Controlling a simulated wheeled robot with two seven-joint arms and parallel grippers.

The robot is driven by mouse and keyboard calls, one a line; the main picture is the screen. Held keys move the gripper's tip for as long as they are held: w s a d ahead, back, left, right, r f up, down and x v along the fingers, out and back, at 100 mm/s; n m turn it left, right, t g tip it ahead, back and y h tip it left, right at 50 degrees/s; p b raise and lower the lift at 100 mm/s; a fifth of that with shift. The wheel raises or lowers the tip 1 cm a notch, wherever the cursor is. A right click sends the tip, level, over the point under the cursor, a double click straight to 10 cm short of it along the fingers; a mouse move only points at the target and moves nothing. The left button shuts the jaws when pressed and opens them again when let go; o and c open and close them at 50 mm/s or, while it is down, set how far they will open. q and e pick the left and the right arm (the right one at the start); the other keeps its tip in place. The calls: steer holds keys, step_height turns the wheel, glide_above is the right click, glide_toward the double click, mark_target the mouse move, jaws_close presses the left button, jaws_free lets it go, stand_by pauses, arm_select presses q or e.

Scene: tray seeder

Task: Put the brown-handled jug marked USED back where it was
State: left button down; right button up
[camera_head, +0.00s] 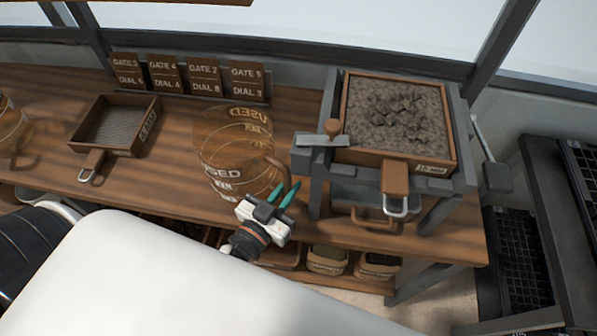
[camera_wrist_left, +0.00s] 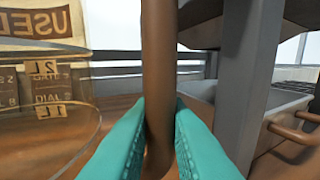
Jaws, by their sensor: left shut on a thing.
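The clear jug marked USED (camera_head: 225,160) stands upright on the wooden bench, left of the sieve stand, in the head view. Its brown handle (camera_head: 277,170) faces right, toward my left gripper (camera_head: 286,194). In the left wrist view the handle (camera_wrist_left: 159,70) runs upright between the teal fingers of my left gripper (camera_wrist_left: 160,130), which is shut on it. The jug's clear wall with the USED label (camera_wrist_left: 40,28) is at the left there. I cannot tell whether the jug's base touches the bench. My right gripper is not in view.
A soil-filled sieve (camera_head: 395,120) sits on a grey stand right of the jug. A wooden-framed mesh sieve (camera_head: 117,125) lies left. Gate and dial cards (camera_head: 205,80) stand behind. Another clear jug (camera_head: 12,128) is at the left edge. Bare bench (camera_head: 170,180) lies between.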

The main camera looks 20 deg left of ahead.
arm_select(q)
steer(key=shift+w+d, duration=0.15)
steer(key=shift+w, duration=0.55)
steer(key=w, duration=0.3)
steer(key=shift+d+f+p, duration=0.25)
steer(key=shift+f+p, duration=0.1)
steer(key=shift+p, duration=0.05)
steer(key=shift+w+f, duration=0.1)
steer(key=shift+f, duration=0.3)
steer(key=shift+f, duration=0.1)
steer(key=c, duration=1.4)
jaws_free()
